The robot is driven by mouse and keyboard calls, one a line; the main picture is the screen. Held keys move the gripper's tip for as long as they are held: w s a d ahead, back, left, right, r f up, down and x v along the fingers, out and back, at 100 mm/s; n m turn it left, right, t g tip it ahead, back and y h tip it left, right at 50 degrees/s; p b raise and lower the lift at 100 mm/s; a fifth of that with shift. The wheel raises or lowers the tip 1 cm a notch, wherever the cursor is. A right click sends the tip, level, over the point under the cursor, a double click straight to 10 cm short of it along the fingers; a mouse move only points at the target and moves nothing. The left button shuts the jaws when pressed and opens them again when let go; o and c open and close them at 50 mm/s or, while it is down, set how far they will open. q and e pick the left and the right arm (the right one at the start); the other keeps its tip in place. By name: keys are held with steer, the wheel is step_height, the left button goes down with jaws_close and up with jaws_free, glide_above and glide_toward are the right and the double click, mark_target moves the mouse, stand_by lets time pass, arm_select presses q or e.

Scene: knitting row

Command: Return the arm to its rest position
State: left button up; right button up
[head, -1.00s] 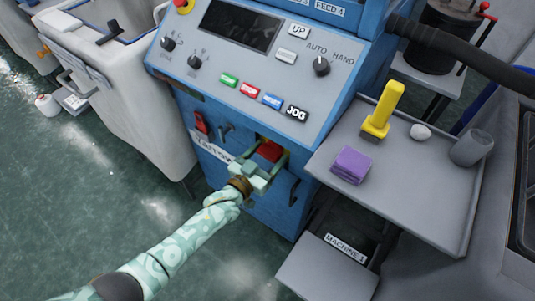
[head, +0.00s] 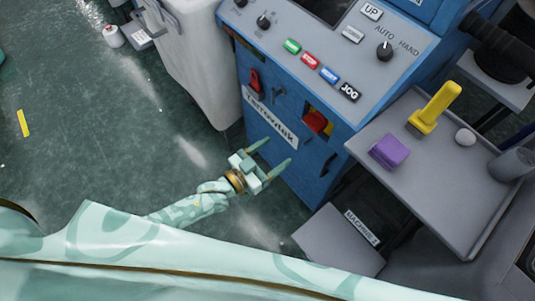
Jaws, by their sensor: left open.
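My left gripper (head: 268,165) is open and empty in the head view. Its two green fingers point up and right towards the front of the blue machine (head: 290,168). It appears apart from the red knob (head: 316,122) in the machine's yellow-edged opening, which lies to its upper right. My patterned green left arm runs from the gripper down to the left. A large green part of my own body covers the bottom of the view. My right gripper is not in view.
A white bin (head: 198,60) stands left of the machine. The green floor (head: 110,130) at left is mostly clear.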

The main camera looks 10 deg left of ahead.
arm_select(q)
steer(key=shift+s+a, duration=0.45)
steer(key=shift+s, duration=0.1)
steer(key=shift+f, duration=0.1)
steer(key=s+a+f+g+y, duration=0.2)
steer(key=s+a+f+y, duration=0.15)
steer(key=f, duration=0.35)
steer(key=s+a+f+g+y, duration=0.2)
steer(key=s+a+f+g, duration=0.15)
steer(key=f, duration=0.35)
steer(key=s+a+f+g+y, duration=0.1)
steer(key=s+a+f+y, duration=0.15)
steer(key=a+f, duration=0.35)
steer(key=s+a+f+n+g+y, duration=0.1)
steer(key=s+f+g, duration=0.1)
steer(key=s, duration=0.9)
steer(key=s+a+f+n+g, duration=0.1)
steer(key=s+f+g, duration=0.2)
steer(key=s, duration=0.8)
steer(key=s+a+f+n+g+y, duration=0.1)
steer(key=s+f+g, duration=0.2)
steer(key=s, duration=0.9)
steer(key=shift+f+y, duration=0.3)
steer(key=shift+f, duration=0.65)
